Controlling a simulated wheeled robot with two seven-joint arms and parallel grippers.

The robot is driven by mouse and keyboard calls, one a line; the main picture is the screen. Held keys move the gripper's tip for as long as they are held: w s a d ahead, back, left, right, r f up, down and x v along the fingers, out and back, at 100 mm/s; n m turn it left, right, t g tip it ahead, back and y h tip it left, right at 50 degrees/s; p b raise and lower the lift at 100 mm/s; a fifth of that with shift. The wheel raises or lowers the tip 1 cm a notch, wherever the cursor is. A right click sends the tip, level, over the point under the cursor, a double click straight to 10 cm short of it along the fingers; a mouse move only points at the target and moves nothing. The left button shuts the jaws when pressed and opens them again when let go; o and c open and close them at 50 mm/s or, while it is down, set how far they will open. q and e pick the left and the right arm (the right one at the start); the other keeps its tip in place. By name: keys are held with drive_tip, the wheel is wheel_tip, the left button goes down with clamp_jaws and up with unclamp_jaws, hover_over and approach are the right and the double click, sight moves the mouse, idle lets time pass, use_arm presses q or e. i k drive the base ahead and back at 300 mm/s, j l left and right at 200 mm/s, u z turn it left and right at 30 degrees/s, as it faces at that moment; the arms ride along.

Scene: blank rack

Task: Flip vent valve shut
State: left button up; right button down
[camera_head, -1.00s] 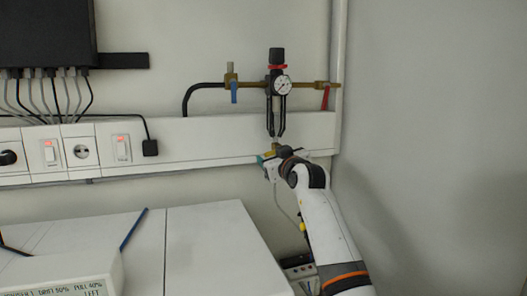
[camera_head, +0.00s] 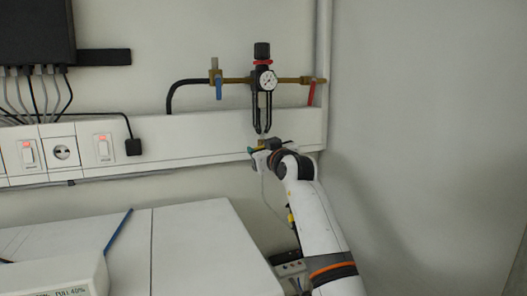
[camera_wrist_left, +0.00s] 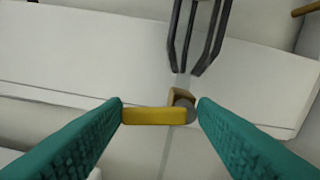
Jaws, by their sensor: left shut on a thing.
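The vent valve is a small brass body with a yellow lever (camera_wrist_left: 155,116), seen in the left wrist view just below the dark prongs of the pressure regulator. The lever lies about crosswise in that view, with a grey round end at its right. My left gripper (camera_wrist_left: 160,108) has its teal fingers on either side of the lever and is shut on it. In the head view my left gripper (camera_head: 257,152) is at the wall beneath the regulator (camera_head: 262,75), and my wrist hides most of the valve. My right gripper is not in view.
A brass pipe carries a blue lever (camera_head: 219,89) and a red lever (camera_head: 312,93) beside the gauge. A white wall duct (camera_head: 200,140) with lit switches runs behind. A white cabinet top (camera_head: 190,240) fills the lower left. Bare wall is at right.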

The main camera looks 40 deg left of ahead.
sight(217, 78)
drive_tip(key=k+l, duration=0.1)
drive_tip(key=l, duration=0.25)
drive_tip(key=k+l, duration=0.1)
drive_tip(key=l, duration=0.2)
drive_tip(key=k+l, duration=0.1)
drive_tip(key=l, duration=0.25)
drive_tip(key=k+l, duration=0.1)
drive_tip(key=l, duration=0.2)
